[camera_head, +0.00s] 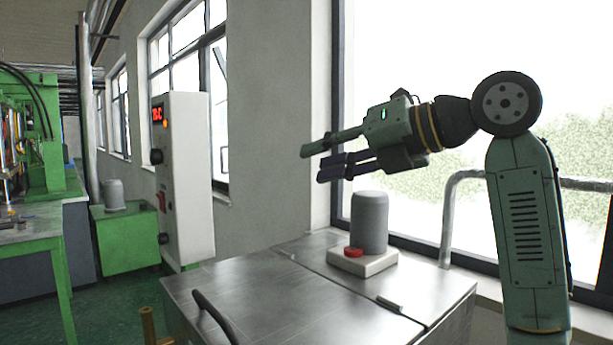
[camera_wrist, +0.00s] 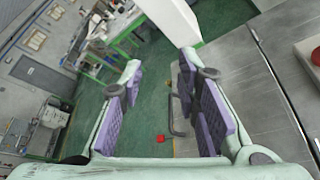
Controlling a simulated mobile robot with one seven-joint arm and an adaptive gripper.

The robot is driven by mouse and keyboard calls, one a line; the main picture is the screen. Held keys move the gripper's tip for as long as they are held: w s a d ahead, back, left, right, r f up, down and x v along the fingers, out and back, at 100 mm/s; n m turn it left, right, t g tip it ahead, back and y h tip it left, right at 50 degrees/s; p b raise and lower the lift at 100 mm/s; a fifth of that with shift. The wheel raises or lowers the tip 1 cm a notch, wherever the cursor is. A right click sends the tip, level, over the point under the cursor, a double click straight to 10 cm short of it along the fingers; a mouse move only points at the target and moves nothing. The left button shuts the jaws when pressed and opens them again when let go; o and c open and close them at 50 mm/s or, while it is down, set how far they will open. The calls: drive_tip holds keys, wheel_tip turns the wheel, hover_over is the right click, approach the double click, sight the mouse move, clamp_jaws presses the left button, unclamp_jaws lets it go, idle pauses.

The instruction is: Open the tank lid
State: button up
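The metal tank has a flat grey lid (camera_head: 250,283) lying level and closed, with a seam along its right side. A dark curved handle (camera_head: 212,318) stands at the lid's front left edge. In the wrist view the handle (camera_wrist: 173,117) shows between the finger pads, close to the right ones, and well beyond them. My gripper (camera_head: 313,164) is high above the back of the tank, pointing left, apart from the lid and handle. In the wrist view my gripper (camera_wrist: 160,100) is open and empty, with purple pads wide apart.
A grey cylinder (camera_head: 369,222) on a pale base with a red button (camera_head: 353,253) stands on the tank's right back part. A white control cabinet (camera_head: 188,178) stands behind left. Windows and a metal rail (camera_head: 449,215) are at right. Green floor lies left.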

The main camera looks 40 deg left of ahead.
drive_tip(key=p+x, duration=0.2)
drive_tip(key=x, duration=0.8)
drive_tip(key=shift+a, duration=0.3)
drive_tip(key=shift+f, duration=0.1)
drive_tip(key=shift+c, duration=0.6)
clamp_jaws()
drive_tip(key=c, duration=0.5)
unclamp_jaws()
drive_tip(key=o, duration=0.6)
